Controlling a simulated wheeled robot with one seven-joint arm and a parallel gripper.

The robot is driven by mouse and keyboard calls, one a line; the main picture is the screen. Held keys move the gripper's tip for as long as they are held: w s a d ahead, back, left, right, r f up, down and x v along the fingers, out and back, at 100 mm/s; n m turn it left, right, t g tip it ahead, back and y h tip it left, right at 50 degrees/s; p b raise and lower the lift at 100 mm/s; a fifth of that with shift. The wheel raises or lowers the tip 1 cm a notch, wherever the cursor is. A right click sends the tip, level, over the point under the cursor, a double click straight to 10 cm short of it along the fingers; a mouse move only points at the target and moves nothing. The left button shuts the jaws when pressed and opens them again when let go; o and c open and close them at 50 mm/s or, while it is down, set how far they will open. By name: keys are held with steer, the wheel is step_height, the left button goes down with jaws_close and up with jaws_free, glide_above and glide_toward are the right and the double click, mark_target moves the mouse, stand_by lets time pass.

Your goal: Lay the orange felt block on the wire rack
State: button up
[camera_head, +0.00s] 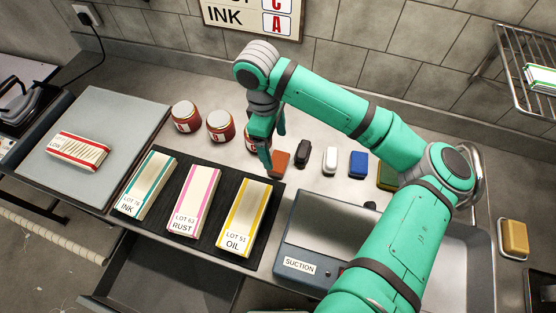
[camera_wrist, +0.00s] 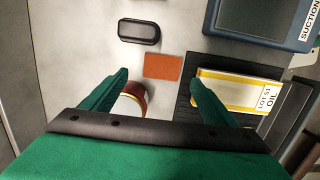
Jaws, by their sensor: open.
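The orange felt block (camera_head: 281,160) lies flat on the metal counter, at the left end of a row of small blocks. In the wrist view the orange felt block (camera_wrist: 162,66) lies just beyond the fingertips, between their lines. My gripper (camera_head: 274,145) is open and empty, pointing down close to the block; its fingers (camera_wrist: 160,80) stand apart in the wrist view. In the head view a finger partly covers the block's left side. The wire rack (camera_head: 508,60) is fixed to the wall at the upper right and holds a white and green folded item (camera_head: 541,78).
Red jars (camera_head: 220,126) stand left of my gripper, one partly hidden behind it. A black mat (camera_head: 233,262) bears labelled cloth bundles. Black (camera_head: 303,155), white (camera_head: 330,160) and blue (camera_head: 358,164) blocks lie to the right. A suction box (camera_head: 300,266) stands in front.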

mark_target(278, 161)
steer(key=shift+s+d+f, duration=0.1)
steer(key=shift+d+f, duration=0.05)
steer(key=shift+f, duration=0.9)
steer(key=shift+s+d+f, duration=0.15)
steer(key=shift+f, duration=0.9)
steer(key=shift+s+d+f, duration=0.1)
steer(key=shift+d+f, duration=0.05)
steer(key=shift+f, duration=0.9)
steer(key=c, duration=1.2)
steer(key=shift+r, duration=0.1)
